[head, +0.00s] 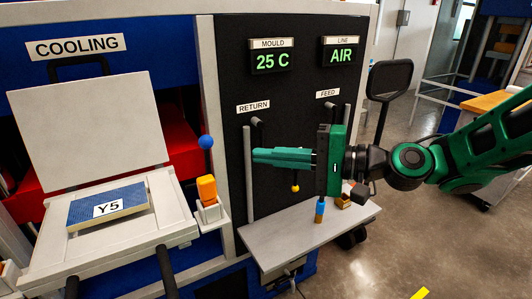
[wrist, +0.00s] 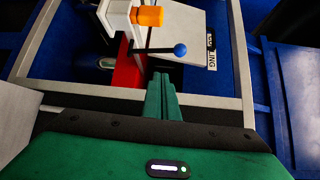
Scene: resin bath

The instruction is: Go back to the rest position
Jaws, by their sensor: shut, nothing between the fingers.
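My gripper (head: 256,156) is shut and empty. In the head view its green fingers point left, in front of the black panel (head: 228,70) and above the grey shelf (head: 270,243). My green arm reaches in from the right edge. In the wrist view the shut fingers (wrist: 161,82) point up the picture toward the cooling station, with the blue ball-topped lever (wrist: 180,49) just beyond them.
The COOLING station has a raised grey lid (head: 90,125) and a blue plate marked Y5 (head: 108,205). An orange block (head: 206,189) sits in a white holder. Small blue and orange pieces (head: 320,211) stand on the shelf below my gripper. Displays read 25 C and AIR.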

